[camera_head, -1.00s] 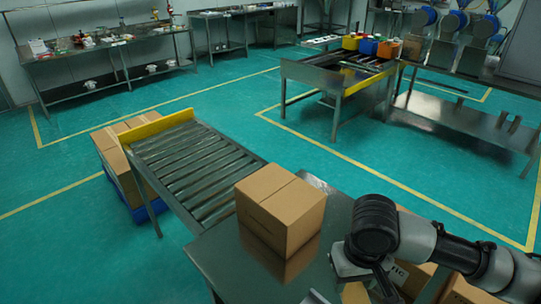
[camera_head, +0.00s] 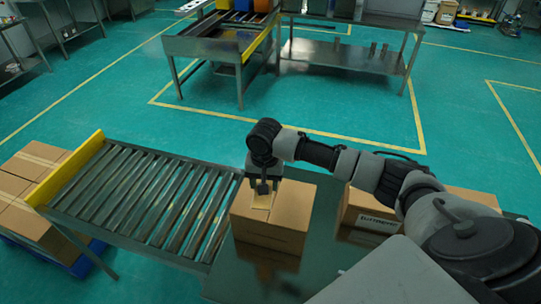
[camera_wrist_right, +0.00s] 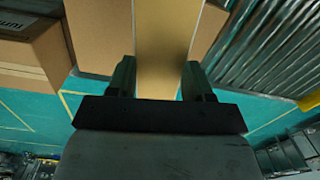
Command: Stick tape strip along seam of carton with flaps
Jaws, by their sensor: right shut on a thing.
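A closed brown carton (camera_head: 285,222) stands on the steel table at the end of the roller conveyor. My right gripper (camera_head: 263,188) is over its top, near the side facing the conveyor. It is shut on a tan tape strip (camera_head: 263,201), which shows at the carton's top. In the right wrist view the strip (camera_wrist_right: 166,45) runs away from between the two fingers (camera_wrist_right: 160,82), over or along the carton (camera_wrist_right: 103,40). I cannot tell whether the strip touches the carton. The seam is mostly hidden by the gripper and strip. My left gripper is not in view.
The roller conveyor (camera_head: 140,200) with a yellow end plate (camera_head: 68,170) lies to the left. Stacked cartons (camera_head: 32,195) stand on a blue pallet beyond it. A printed carton (camera_head: 358,222) is to the right, beneath my right arm. Steel tables (camera_head: 345,62) stand farther back.

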